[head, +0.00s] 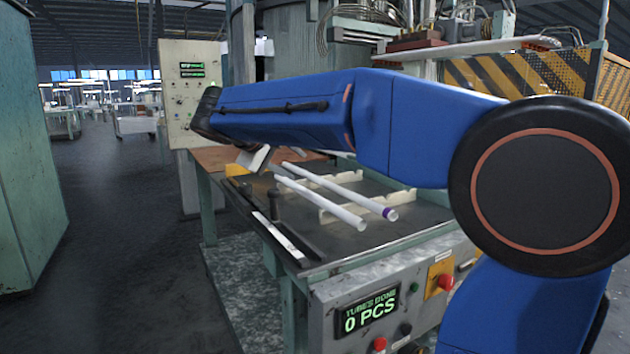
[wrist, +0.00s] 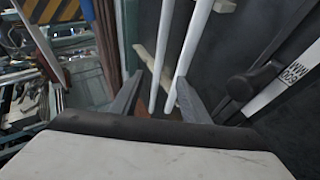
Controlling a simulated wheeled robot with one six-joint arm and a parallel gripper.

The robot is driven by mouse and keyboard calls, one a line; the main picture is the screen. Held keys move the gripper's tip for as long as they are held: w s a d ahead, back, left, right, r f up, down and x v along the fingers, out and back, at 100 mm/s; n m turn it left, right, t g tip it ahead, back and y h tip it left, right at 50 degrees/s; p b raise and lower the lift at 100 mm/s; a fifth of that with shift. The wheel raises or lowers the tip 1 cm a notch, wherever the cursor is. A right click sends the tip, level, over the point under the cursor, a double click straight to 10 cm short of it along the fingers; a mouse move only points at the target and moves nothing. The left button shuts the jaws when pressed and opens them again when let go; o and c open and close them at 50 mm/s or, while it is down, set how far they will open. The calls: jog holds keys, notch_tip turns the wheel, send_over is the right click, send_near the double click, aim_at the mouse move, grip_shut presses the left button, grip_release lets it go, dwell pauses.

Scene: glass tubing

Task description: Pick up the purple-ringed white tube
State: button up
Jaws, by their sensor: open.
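Two white tubes lie side by side on notched cream supports on the dark table in the head view. The purple-ringed white tube (head: 330,185) is the right one, with its purple band at the near end. The plain white tube (head: 318,202) lies to its left. In the wrist view, the left tube (wrist: 164,45) appears to be the ringed one, judging by the label strip beside the other; its ring is not visible there. My gripper (wrist: 162,77) is open at the tubes' far end. Both tubes appear between its fingers in the picture; contact and depth cannot be told.
The cream supports (head: 345,207) sit under the tubes. A dark upright knob (head: 274,203) and a white label strip (head: 280,236) lie left of the tubes. A control panel (head: 375,312) reading 0 PCS fronts the table (head: 400,236). Machinery stands behind.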

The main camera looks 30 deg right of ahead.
send_near(323, 183)
jog(key=x, duration=0.8)
jog(key=shift+d+f, duration=0.15)
jog(key=shift+d, duration=0.05)
grip_shut()
